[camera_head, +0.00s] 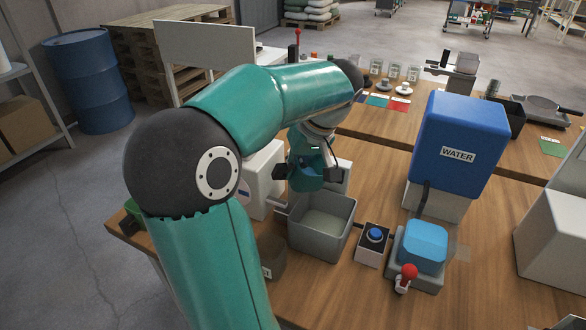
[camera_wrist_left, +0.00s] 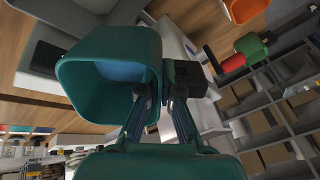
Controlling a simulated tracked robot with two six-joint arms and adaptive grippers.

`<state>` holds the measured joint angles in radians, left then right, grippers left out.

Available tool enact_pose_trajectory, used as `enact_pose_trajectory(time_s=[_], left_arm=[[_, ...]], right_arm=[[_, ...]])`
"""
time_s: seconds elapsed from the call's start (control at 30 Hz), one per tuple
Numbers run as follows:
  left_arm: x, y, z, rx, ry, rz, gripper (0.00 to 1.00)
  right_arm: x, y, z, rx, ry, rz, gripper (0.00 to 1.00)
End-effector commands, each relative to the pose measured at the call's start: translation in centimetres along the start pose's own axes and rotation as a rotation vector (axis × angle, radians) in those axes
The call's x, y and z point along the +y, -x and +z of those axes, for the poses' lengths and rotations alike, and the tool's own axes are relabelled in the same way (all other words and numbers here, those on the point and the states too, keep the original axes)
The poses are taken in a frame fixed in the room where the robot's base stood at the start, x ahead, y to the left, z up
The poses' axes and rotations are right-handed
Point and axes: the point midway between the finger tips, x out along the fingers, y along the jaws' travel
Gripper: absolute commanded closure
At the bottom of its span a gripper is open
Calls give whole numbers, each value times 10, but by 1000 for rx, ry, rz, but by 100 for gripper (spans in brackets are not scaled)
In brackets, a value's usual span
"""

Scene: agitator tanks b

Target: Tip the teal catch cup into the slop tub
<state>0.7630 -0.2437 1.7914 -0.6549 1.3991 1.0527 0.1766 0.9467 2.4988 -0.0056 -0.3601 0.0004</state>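The teal catch cup (camera_head: 305,178) is held above the back part of the grey slop tub (camera_head: 343,222), apart from it. In the left wrist view the cup (camera_wrist_left: 92,88) is large, its open mouth facing the camera and its inside bluish; I cannot tell whether it holds liquid. My left gripper (camera_wrist_left: 162,92) is shut on the cup's side near the rim. In the head view dark gripper parts show on both sides of the cup, and my arm partly hides the area. The tub's floor or contents look pale. My right gripper is not in view.
A blue-button box (camera_head: 372,243) and a pump-like unit with a blue top (camera_head: 424,246) and red knob stand right of the tub. A blue WATER tank (camera_head: 458,145) rises behind them. A white box (camera_head: 262,183) stands close left of the cup.

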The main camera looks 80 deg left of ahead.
Motion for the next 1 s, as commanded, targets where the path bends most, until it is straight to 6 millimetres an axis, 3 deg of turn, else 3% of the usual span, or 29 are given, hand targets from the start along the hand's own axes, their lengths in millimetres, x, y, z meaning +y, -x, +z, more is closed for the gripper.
enact_pose_trajectory(time_s=[1.0], left_arm=[[-2, 10, -3, 150, -1, -123, 100]], right_arm=[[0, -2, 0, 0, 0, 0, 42]])
